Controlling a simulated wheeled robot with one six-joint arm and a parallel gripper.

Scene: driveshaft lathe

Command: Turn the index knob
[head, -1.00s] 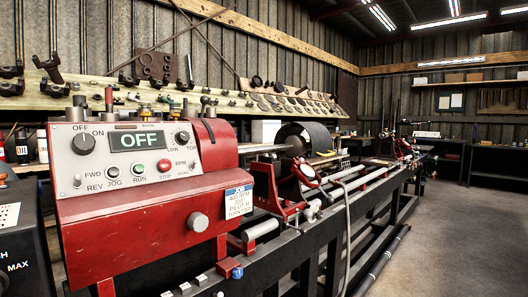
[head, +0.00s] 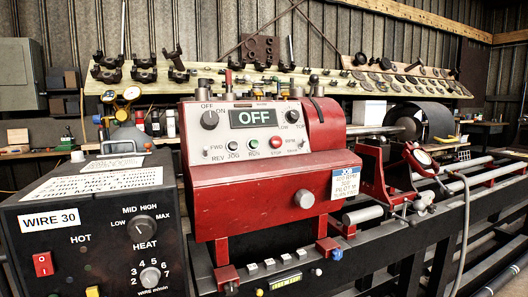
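The red lathe headstock (head: 245,205) stands in the middle of the view. A round silver knob (head: 304,198) sticks out of the lower right of its front face. I cannot read an index label on any knob. The grey control panel (head: 229,143) above has a dark on/off knob (head: 209,120), a speed knob (head: 292,116) and a display (head: 257,117) reading OFF. A green button (head: 252,143) and a red button (head: 276,142) sit below the display. My gripper is not in view, and nothing covers the silver knob.
A black welder box (head: 95,230) marked WIRE 30 fills the lower left, with a heat knob (head: 142,226) and a wire speed knob (head: 150,276). Lathe rails (head: 440,200) and a hanging grey cable (head: 463,225) are at right.

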